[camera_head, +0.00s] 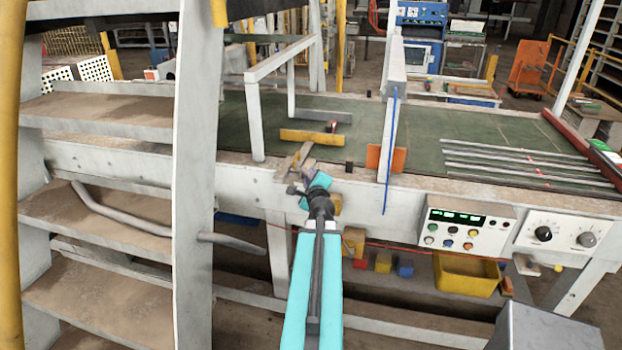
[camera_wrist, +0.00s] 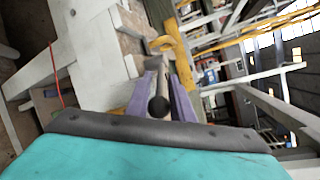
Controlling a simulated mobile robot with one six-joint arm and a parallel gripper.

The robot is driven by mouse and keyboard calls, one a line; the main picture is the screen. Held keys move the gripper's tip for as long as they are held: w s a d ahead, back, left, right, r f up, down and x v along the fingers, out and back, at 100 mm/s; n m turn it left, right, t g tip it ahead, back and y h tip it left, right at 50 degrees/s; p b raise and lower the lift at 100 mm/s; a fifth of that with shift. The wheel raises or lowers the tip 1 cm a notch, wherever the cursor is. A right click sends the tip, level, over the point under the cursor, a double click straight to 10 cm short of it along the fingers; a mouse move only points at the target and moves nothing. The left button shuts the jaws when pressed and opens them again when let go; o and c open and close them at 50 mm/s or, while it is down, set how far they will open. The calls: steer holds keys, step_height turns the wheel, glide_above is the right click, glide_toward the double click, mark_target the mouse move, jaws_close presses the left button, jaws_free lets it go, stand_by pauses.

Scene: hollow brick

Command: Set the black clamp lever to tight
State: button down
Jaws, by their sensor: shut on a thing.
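The black clamp lever shows in the wrist view as a dark round knob (camera_wrist: 158,107) between my gripper's two purple fingers (camera_wrist: 161,98). A grey bar runs beyond the knob toward the bench. My gripper is shut on the lever. In the head view my gripper (camera_head: 299,184) is at the front edge of the bench, beside a small clamp fitting (camera_head: 302,154). My wrist and fingers hide most of the lever there, and its exact angle cannot be told.
The green-topped bench (camera_head: 400,140) stretches behind my gripper. A yellow bar (camera_head: 310,137) lies just beyond it. An orange plate (camera_head: 384,159) and a white post (camera_head: 393,110) stand to the right. A white stair frame (camera_head: 195,170) stands close on the left.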

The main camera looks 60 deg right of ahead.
steer(key=c, duration=1.8)
jaws_free()
steer(key=shift+c, duration=0.2)
